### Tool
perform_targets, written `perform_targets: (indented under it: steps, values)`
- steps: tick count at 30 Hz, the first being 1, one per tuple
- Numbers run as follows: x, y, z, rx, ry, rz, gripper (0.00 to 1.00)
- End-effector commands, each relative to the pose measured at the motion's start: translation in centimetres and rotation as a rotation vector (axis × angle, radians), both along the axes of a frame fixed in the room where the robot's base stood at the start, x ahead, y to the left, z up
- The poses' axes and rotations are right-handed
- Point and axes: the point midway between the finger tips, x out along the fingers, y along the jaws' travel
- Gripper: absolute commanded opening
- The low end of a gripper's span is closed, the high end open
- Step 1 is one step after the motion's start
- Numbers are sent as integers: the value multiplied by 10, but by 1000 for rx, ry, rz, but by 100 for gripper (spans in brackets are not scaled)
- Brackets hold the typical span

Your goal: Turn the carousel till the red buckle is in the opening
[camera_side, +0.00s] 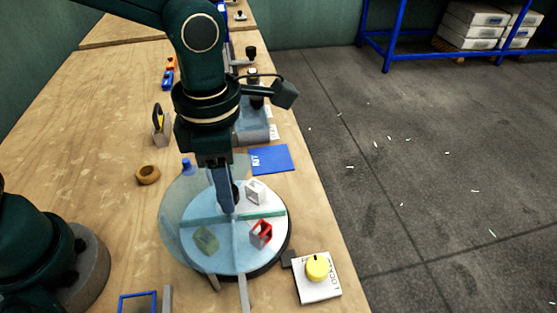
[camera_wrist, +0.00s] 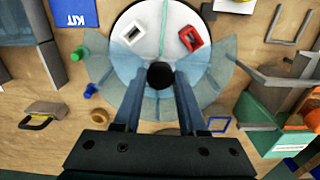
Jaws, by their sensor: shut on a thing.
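The carousel is a round white disc (camera_side: 273,206) with thin dividers, partly under a clear bluish cover (camera_side: 180,215). The red buckle (camera_side: 261,233) stands on the disc at its near right, and at upper right in the wrist view (camera_wrist: 195,38). A white buckle (camera_side: 255,191) is on the other side of a greenish divider from it. A greenish buckle (camera_side: 206,240) shows dimly under the cover. The red buckle looks bright, near the cover's edge; I cannot tell if it is fully in the opening. My gripper (camera_wrist: 158,88) is shut on the black central knob (camera_wrist: 160,75).
A yellow button on a white plate (camera_side: 317,268) is at the near right of the carousel. A blue kit mat (camera_side: 271,159) lies behind it. A blue frame (camera_side: 138,303) lies in front.

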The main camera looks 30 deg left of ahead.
Motion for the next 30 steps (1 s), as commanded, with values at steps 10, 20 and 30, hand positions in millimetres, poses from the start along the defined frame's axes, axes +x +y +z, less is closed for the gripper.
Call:
perform_targets:
  steps: [10, 20, 30]
  values:
    - [0, 0, 2, 1, -1, 108, 0]
    - [0, 0, 2, 1, -1, 143, 0]
    - [0, 0, 2, 1, -1, 144, 0]
